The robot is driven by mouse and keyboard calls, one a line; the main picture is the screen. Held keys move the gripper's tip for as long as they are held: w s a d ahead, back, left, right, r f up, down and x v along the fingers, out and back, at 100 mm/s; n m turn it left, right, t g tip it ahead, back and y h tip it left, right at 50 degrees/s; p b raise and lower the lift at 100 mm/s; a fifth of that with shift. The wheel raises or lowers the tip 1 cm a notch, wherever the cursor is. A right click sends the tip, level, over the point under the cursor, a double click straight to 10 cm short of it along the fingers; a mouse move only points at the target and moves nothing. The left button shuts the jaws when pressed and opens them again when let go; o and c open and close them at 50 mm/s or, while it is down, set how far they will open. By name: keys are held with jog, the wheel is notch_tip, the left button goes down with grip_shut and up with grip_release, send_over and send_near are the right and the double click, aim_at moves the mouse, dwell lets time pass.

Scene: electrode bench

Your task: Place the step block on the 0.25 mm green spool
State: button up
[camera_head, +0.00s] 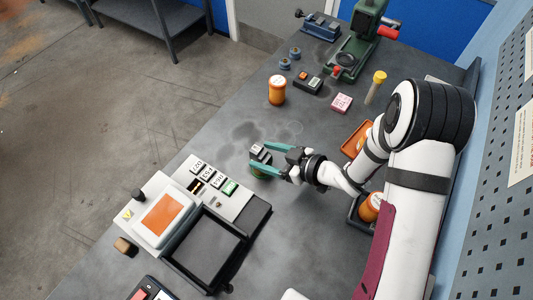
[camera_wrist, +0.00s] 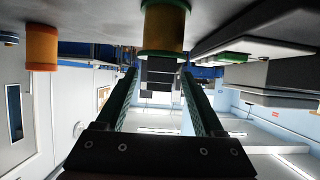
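The grey step block (camera_head: 259,153) is between the teal fingertips of my gripper (camera_head: 264,158), over the middle of the bench. The wrist view looks upside down. There the dark stepped block (camera_wrist: 162,71) fills the gap of my gripper (camera_wrist: 160,76), with a finger against each side. The green-rimmed spool (camera_wrist: 165,28) with a yellowish middle stands on the bench directly beneath the block. In the head view, the green spool (camera_head: 261,175) is mostly hidden by the block and the lower finger. I cannot tell whether the block rests on it or hangs just above.
A device with an orange screen (camera_head: 165,215) and a labelled plate (camera_head: 206,171) lies left. A dark tray (camera_head: 206,250) lies in front. The bench between is free.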

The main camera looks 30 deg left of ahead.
jog(key=shift+r, duration=0.15)
jog(key=v, duration=1.2)
jog(key=w+d+r+m+t+h, duration=0.2)
jog(key=w+d+m+t+h, duration=0.25)
jog(key=w+d, duration=0.2)
jog(key=w+d+r+m+t+h, duration=0.3)
jog(key=w+d+m+t+h, duration=0.15)
jog(key=d, duration=0.35)
jog(key=s+d+r+m+g+h, duration=0.25)
jog(key=d+m+h, duration=0.25)
jog(key=d, duration=0.3)
jog(key=s+d+r+m+g, duration=0.1)
jog(key=s+m+g, duration=0.45)
jog(key=s, duration=0.95)
jog(key=s+a+r+m+g+y, duration=0.1)
jog(key=s+a+m+y, duration=0.2)
jog(key=s+a, duration=0.3)
jog(key=s+m, duration=0.1)
jog(key=s, duration=0.2)
jog(key=shift+s+r, duration=0.35)
jog(key=shift+r, duration=0.05)
